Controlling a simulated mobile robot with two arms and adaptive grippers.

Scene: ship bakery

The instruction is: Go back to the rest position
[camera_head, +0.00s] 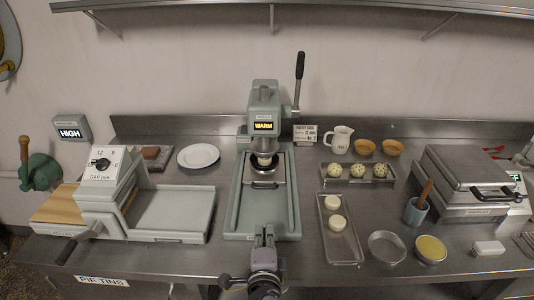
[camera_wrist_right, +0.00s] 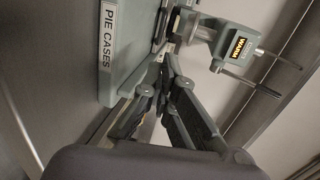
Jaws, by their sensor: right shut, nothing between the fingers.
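My right gripper (camera_head: 264,238) comes in from the bottom middle of the head view, at the front edge of the pie press (camera_head: 233,226). Its fingers are shut with nothing between them. In the right wrist view the fingers (camera_wrist_right: 166,62) point toward the press, which has a PIE CASES label on its side. I cannot tell whether the fingers touch the press. The press display reads WARM, and its lever (camera_head: 299,75) stands up. My left gripper is not in view.
A dough sheeter (camera_head: 170,213) is on the left, with a white plate (camera_head: 198,156) behind. Right of the press are a tray with two pale rounds (camera_head: 345,255), a rack of dough balls (camera_head: 333,180), a blue pot (camera_head: 416,211), tins (camera_head: 386,247) and a hinged grill (camera_head: 470,175).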

